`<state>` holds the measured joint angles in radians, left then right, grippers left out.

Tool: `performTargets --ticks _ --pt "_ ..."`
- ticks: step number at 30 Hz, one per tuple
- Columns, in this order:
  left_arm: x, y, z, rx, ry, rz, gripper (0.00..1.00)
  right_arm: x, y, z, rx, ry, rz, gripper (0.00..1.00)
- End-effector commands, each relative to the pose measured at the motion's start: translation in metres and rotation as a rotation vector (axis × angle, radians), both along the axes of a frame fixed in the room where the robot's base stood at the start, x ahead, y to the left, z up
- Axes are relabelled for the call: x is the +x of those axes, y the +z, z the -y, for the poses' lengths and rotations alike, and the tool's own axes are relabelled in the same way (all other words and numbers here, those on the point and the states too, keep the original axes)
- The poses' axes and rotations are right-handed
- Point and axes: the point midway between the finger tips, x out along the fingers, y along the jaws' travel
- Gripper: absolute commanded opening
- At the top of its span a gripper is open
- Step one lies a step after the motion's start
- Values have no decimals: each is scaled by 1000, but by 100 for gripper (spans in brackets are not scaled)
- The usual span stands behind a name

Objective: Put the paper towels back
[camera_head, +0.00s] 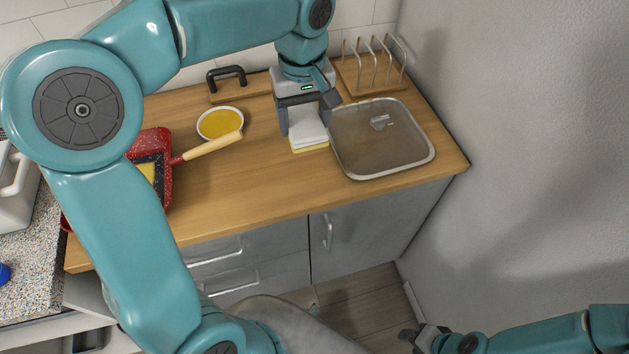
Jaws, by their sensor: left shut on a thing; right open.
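My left gripper (308,115) reaches over the wooden counter and points down. It is shut on a white block-like stack with a yellowish bottom edge (309,138), which may be the paper towels. The stack is at or just above the counter, left of a grey tray; I cannot tell if it touches the wood. My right gripper (418,338) is at the bottom right, in front of the cabinets, open and away from the counter.
The shallow grey tray (372,172) lies at the counter's right, in front of a wire rack (375,62). A bowl of yellow contents (220,123) and a red pan (165,180) with a wooden handle stand at left. A grey wall bounds the right. The counter's front middle is clear.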

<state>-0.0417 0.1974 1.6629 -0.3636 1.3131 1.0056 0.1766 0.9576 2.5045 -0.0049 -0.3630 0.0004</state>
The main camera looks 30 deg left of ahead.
Motion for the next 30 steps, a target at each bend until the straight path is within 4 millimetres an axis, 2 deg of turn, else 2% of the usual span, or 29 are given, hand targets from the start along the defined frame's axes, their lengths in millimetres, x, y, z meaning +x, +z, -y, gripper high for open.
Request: performTargets --ticks 6,12,15,20,25,30 --pt "-5 -64 -3 -1 3 -9 12 0 2 0 0 1 -1 43" --pt "-4 -117 -3 -1 2 -7 12 0 5 0 0 1 0 43" --pt "-3 -134 -2 -1 2 -5 12 0 6 0 0 1 0 43" --pt "-1 -148 -1 -1 1 -3 12 0 7 0 0 1 0 43" --pt "0 -176 1 0 -1 -6 12 0 9 0 0 1 0 43" --pt "1 -187 1 -1 0 -1 12 0 9 0 0 1 0 43"
